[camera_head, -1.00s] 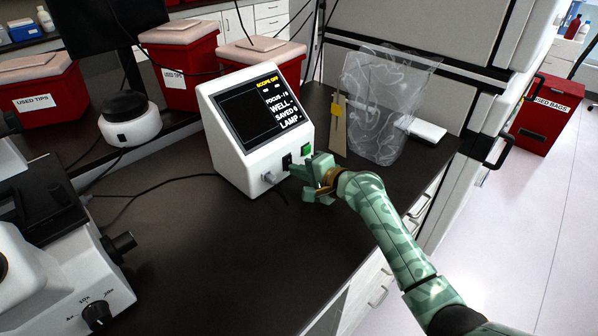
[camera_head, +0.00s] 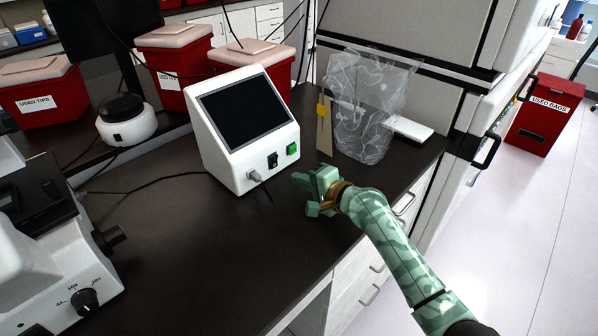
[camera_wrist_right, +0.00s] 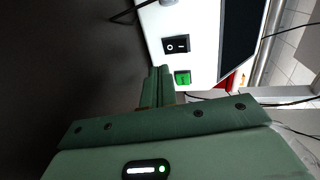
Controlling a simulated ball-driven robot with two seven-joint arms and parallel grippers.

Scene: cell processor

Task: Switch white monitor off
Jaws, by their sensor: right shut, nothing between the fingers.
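The white monitor (camera_head: 236,160) stands on the dark bench, and its slanted screen (camera_head: 245,112) is black. Its front has a black rocker switch (camera_head: 272,160), a green button (camera_head: 292,149) and a plugged-in cable. The right wrist view also shows the rocker switch (camera_wrist_right: 176,45) and the green button (camera_wrist_right: 182,78). My right gripper (camera_head: 302,180) is shut and empty, in front of and to the right of the switch, apart from the monitor in the head view. Its fingers (camera_wrist_right: 157,86) point toward the monitor's front in the wrist view. My left gripper is out of view.
A clear bag (camera_head: 368,105) and a tan stand (camera_head: 324,128) are right of the monitor. Red used-tips bins (camera_head: 176,72) stand behind it. A microscope (camera_head: 45,250) is at the left. The bench front is clear except for a black cable (camera_head: 130,194).

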